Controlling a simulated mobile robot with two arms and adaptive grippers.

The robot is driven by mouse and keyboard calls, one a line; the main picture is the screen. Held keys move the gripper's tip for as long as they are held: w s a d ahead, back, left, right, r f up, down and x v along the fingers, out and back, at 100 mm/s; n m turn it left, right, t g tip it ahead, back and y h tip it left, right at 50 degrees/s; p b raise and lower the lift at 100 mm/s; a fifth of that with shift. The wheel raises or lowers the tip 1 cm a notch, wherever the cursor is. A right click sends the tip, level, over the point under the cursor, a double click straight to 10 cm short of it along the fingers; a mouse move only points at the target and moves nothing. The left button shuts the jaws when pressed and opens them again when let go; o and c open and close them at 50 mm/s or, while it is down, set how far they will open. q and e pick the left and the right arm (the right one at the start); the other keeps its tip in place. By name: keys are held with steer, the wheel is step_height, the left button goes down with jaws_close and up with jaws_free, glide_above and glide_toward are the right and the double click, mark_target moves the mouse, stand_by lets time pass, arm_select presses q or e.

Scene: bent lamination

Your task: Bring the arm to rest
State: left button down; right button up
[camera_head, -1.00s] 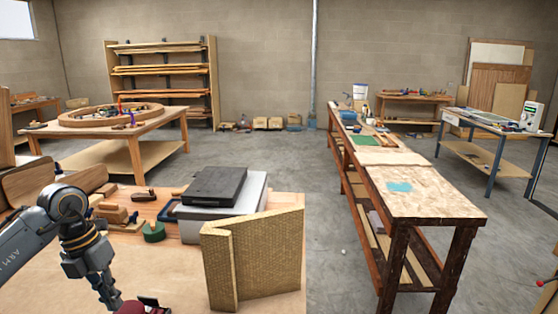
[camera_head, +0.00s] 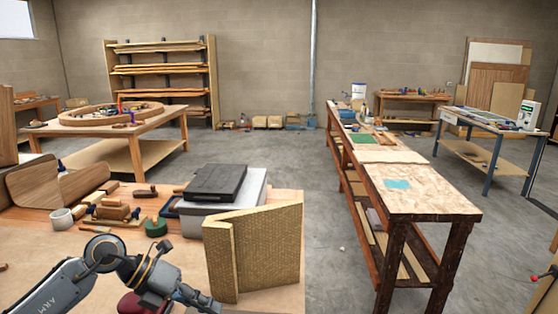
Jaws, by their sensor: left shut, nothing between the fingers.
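My left arm comes in from the lower left and lies low over the near workbench (camera_head: 255,297). My left gripper (camera_head: 205,302) is at the bottom edge, in front of the golden textured panel (camera_head: 258,250) and apart from the things at the back of the bench. It is shut and holds nothing. A dark red object (camera_head: 138,304) is partly hidden under the arm. My right gripper is out of view.
A black case (camera_head: 222,181) lies on a grey box (camera_head: 215,207) behind the panel. A white mug (camera_head: 62,218), wooden blocks (camera_head: 112,211) and a green roll (camera_head: 156,227) stand left of it. A long bench (camera_head: 425,202) stands to the right across clear floor.

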arm_select(q)
steer(key=s+d+r+n+t+h, duration=0.15)
steer(key=d+r+h, duration=0.3)
steer(key=d, duration=0.45)
step_height(320, 180, up, 6)
steer(key=w+n+t+h, duration=0.2)
steer(key=n+t+h, duration=0.2)
steer(key=n+t, duration=0.6)
steer(key=w+a+f+n+t+y, duration=0.1)
steer(key=a+f+n+t+y, duration=0.55)
steer(key=a+n+y, duration=0.6)
steer(key=s+a+f+n+g+y, duration=0.2)
steer(key=s+f+n+g+y, duration=0.3)
steer(key=f+n, duration=0.45)
steer(key=s+f+n+g, duration=0.2)
steer(key=s+f+g, duration=0.5)
steer(key=s, duration=0.4)
steer(key=s+f+n+g, duration=0.2)
steer(key=s+f+g, duration=0.2)
steer(key=s+f, duration=0.7)
step_height(320, 180, down, 24)
steer(key=s+g, duration=0.1)
steer(key=s, duration=0.1)
steer(key=s+a+f, duration=0.2)
steer(key=s+f, duration=0.6)
steer(key=s+a+f+g+y, duration=0.1)
steer(key=s+f, duration=0.7)
steer(key=s, duration=0.1)
steer(key=shift+a+m, duration=0.4)
steer(key=shift+m, duration=0.05)
